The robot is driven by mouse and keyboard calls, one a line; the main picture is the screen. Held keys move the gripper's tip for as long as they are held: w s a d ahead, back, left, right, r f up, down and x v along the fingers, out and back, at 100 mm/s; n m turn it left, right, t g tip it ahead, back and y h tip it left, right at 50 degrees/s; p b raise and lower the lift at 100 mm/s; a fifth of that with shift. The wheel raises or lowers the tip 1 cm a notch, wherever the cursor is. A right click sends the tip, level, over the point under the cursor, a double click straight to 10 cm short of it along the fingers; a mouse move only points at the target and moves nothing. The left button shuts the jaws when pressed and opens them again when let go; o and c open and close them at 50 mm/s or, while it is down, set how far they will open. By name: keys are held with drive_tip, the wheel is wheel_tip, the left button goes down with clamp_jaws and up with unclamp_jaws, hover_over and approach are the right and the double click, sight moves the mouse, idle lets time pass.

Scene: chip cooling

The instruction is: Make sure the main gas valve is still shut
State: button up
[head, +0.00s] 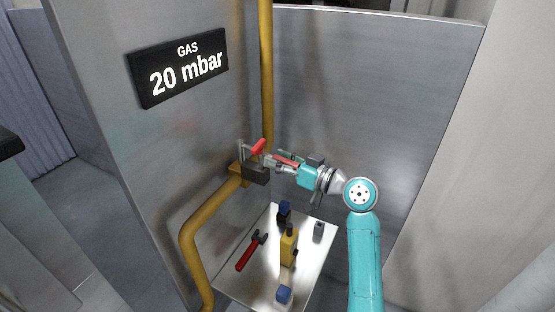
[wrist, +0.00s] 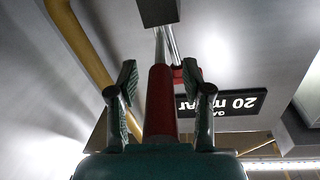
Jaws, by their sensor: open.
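In the head view a valve with a dark block body (head: 255,174) sits on the yellow gas pipe (head: 210,208). A red lever grip (head: 287,160) points right from the valve area, away from the wall pipe, into my gripper (head: 281,160). The wrist view shows this red grip (wrist: 160,100) on a metal stem, lying between my fingers (wrist: 160,105). The fingers are open, one on each side, with a gap on both sides. A second red grip (head: 258,146) stands just above left. I cannot tell which lever belongs to the main valve.
A sign (head: 178,68) reads GAS 20 mbar. Metal walls stand left and behind. The yellow pipe (head: 266,70) rises beside the valve.

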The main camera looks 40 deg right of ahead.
drive_tip(key=shift+w+a, duration=0.1)
drive_tip(key=shift+w, duration=0.1)
clamp_jaws()
drive_tip(key=shift+w+d+n+g+y, duration=0.25)
drive_tip(key=shift+d+n+g+y, duration=0.15)
drive_tip(key=shift+d+n+y, duration=0.65)
drive_tip(key=shift+a, duration=0.2)
unclamp_jaws()
drive_tip(key=shift+s+d, duration=0.1)
drive_tip(key=v, duration=1.1)
drive_tip(key=shift+s+d, duration=0.15)
drive_tip(key=shift+s, duration=0.2)
